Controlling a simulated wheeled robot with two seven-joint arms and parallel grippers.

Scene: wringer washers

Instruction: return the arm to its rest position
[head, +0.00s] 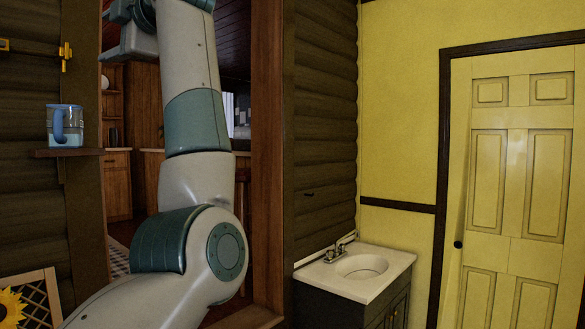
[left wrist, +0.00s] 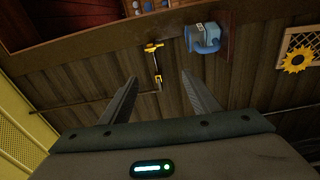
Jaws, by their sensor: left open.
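My left arm (head: 195,120) rises from the bottom of the head view, bent at the elbow and pointing up in front of a doorway. Its wrist and gripper (head: 122,30) are at the top left, partly cut off by the frame's top edge. In the left wrist view my left gripper (left wrist: 159,77) has its two fingers spread apart, with nothing between them. The wrist view shows the log wall at a tilt behind the fingers. My right arm and gripper are not in view.
A blue pitcher (head: 66,126) stands on a small wall shelf (head: 68,153) left of the doorway; it also shows in the wrist view (left wrist: 203,38). A yellow fixture (head: 65,55) is on the wall above. A white sink (head: 360,267) and yellow door (head: 515,170) are at right.

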